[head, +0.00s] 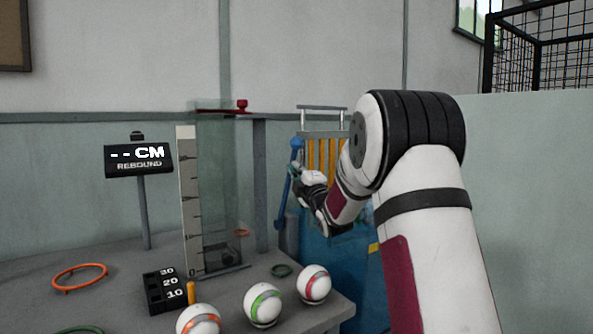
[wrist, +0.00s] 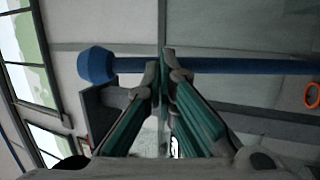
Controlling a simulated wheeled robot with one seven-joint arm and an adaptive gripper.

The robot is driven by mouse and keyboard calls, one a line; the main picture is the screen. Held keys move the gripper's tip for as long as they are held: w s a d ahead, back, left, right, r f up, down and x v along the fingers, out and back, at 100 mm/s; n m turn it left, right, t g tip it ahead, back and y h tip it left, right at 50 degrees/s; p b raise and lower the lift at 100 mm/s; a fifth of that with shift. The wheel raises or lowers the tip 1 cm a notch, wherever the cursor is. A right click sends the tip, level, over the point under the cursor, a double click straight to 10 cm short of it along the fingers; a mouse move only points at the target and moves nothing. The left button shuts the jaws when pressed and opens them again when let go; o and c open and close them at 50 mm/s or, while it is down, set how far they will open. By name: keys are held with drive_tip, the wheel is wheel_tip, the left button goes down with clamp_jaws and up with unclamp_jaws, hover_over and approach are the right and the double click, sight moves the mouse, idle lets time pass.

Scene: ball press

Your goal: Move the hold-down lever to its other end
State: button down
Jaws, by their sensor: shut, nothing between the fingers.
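The hold-down lever is a blue bar with a thick blue knob. In the head view the lever (head: 284,192) stands steep, leaning slightly, its knob at the top, beside the blue press body (head: 335,262). In the wrist view the lever (wrist: 235,66) runs across the picture, with its knob at the left. My gripper (head: 294,171) is beside the lever's upper part. In the wrist view the shut fingertips of my gripper (wrist: 167,62) overlap the bar just right of the knob, with nothing between them. I cannot tell whether they touch it.
The table carries a clear drop tube with a ruler (head: 188,200), a rebound display (head: 139,160), a black number block (head: 164,291), several striped balls and an orange ring (head: 80,278). A grey post (head: 260,185) stands left of the lever. A yellow-barred rack (head: 322,150) is behind my gripper.

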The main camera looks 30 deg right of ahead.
drive_tip(key=w+p, duration=0.1)
drive_tip(key=w+r+g+p, duration=0.1)
drive_tip(key=w+p, duration=0.1)
drive_tip(key=w+r+g+p, duration=0.1)
drive_tip(key=shift+w+a+r+n+y, duration=0.15)
drive_tip(key=shift+w+r+n+y, duration=0.15)
drive_tip(key=shift+w+y, duration=0.1)
drive_tip(key=shift+w+g+p, duration=0.6)
drive_tip(key=shift+w+p, duration=0.2)
drive_tip(key=shift+p, duration=0.15)
